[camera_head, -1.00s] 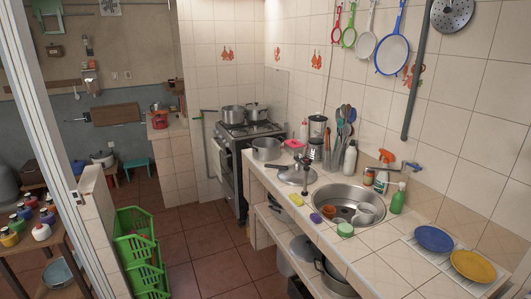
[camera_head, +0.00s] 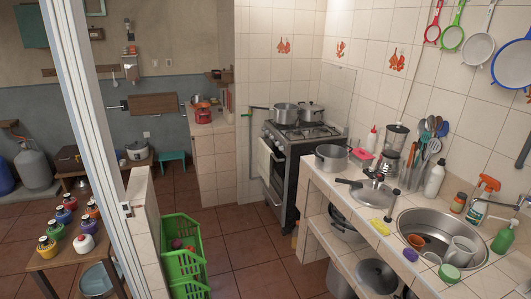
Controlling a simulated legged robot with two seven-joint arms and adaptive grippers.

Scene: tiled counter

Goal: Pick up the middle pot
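Two metal pots stand side by side on the stove (camera_head: 303,133): a left pot (camera_head: 286,115) and a right pot (camera_head: 311,114). More metal pots sit on the shelves under the counter, one with a lid (camera_head: 347,228) and one lower down (camera_head: 376,275). I cannot tell which of these is the middle pot. Neither of my grippers is in view.
The tiled counter (camera_head: 330,185) runs along the right, with a sink (camera_head: 428,228), bottles and utensils. Green crates (camera_head: 182,247) stand on the floor at bottom centre. A low wall and white post (camera_head: 97,120) are at left. Tiled floor (camera_head: 228,245) is clear before the stove.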

